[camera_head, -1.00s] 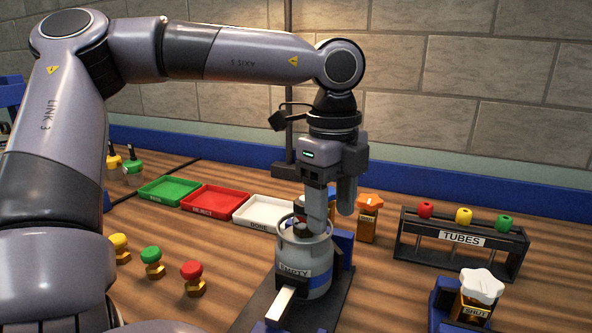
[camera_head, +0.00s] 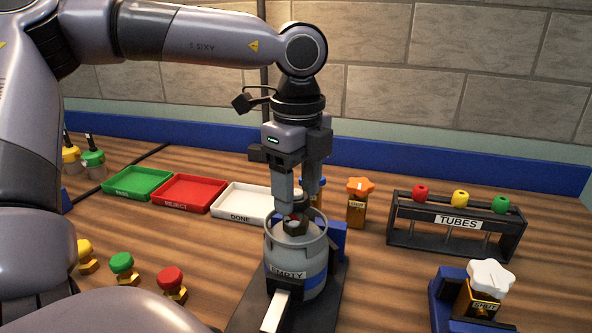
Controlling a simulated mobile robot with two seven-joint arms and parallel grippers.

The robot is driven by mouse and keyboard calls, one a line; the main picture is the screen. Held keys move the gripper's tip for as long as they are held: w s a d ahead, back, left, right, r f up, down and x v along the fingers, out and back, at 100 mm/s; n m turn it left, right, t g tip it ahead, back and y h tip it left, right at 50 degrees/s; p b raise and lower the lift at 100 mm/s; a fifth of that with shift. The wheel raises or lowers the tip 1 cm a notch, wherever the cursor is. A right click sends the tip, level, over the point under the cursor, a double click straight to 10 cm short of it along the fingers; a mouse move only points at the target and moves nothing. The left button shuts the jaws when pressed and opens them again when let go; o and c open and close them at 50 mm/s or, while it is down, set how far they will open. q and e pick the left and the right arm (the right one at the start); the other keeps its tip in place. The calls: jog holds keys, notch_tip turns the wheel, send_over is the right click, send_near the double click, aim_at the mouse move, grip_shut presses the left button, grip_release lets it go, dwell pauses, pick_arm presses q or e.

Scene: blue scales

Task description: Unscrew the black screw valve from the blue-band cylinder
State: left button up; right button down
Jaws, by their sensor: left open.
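The grey cylinder (camera_head: 287,254) with a blue band and an "EMPTY" label stands upright in a dark holder with a blue block behind it. The dark screw valve (camera_head: 295,226) sits on its top, inside the cylinder's collar. My left gripper (camera_head: 298,197) points straight down over the valve and is open. One fingertip is close to the left of the valve's top and the other is behind to the right. I cannot tell whether they touch it. The upper part of the valve is partly hidden by the fingers. My right gripper is not in view.
Green (camera_head: 137,183), red (camera_head: 189,194) and white "DONE" (camera_head: 240,202) trays lie behind left. A "TUBES" rack (camera_head: 455,222) stands at right. An orange-topped valve (camera_head: 357,203) is behind; a white-topped one (camera_head: 482,288) is front right. Several coloured valves stand front left.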

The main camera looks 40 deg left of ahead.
aim_at(297, 219)
pick_arm(q)
jog(key=shift+f, duration=2.4)
